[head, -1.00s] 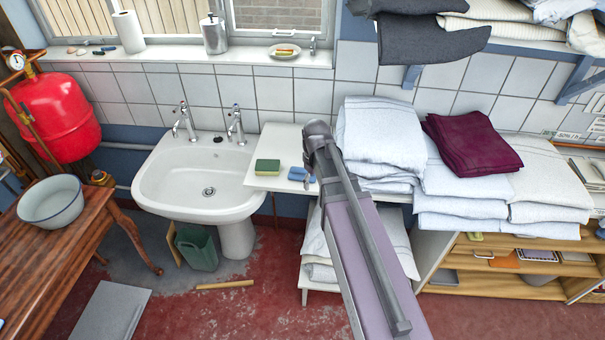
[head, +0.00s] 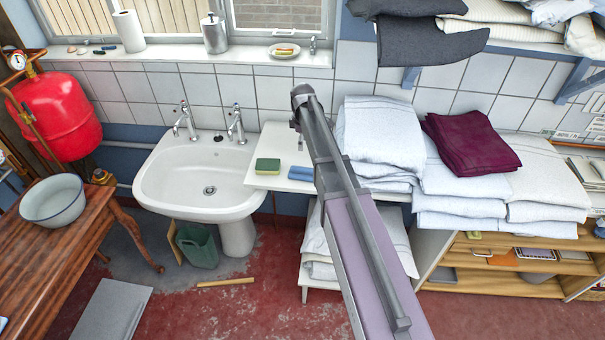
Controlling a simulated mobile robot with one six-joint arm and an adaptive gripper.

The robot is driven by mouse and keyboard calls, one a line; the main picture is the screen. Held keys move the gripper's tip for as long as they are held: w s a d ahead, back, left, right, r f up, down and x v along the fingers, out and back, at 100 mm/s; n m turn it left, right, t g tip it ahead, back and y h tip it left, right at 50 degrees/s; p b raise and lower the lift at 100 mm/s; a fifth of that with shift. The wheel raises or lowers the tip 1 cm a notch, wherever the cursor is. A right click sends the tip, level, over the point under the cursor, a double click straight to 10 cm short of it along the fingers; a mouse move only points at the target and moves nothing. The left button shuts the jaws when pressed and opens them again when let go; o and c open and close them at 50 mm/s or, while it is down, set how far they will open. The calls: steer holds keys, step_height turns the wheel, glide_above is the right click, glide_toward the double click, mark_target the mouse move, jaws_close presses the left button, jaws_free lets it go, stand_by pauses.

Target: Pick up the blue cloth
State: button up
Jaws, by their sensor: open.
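The blue cloth (head: 301,173) is a small, flat blue piece lying on the white counter (head: 272,140) to the right of the sink. My arm passes just right of it, and the cloth's right end lies close to the arm's edge. My arm's far end stands above and behind the cloth in the picture, in front of the tiled wall. My gripper's fingers do not show; they are hidden behind the arm or out of sight.
A green and yellow sponge (head: 268,166) lies left of the cloth. The white sink (head: 200,175) with two taps is further left. Folded white towels (head: 380,135) and a maroon cloth (head: 470,143) are stacked on the right. A dark grey cloth (head: 430,42) hangs from the shelf above.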

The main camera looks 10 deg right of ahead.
steer(key=shift+f, duration=0.1)
steer(key=b, duration=0.9)
glide_above(303, 168)
steer(key=f, duration=0.8)
steer(key=shift+s+a+f, duration=0.15)
steer(key=shift+s+f, duration=0.1)
steer(key=shift+w+f+b, duration=0.2)
steer(key=shift+f+b, duration=2.2)
steer(key=shift+f, duration=0.2)
jaws_close()
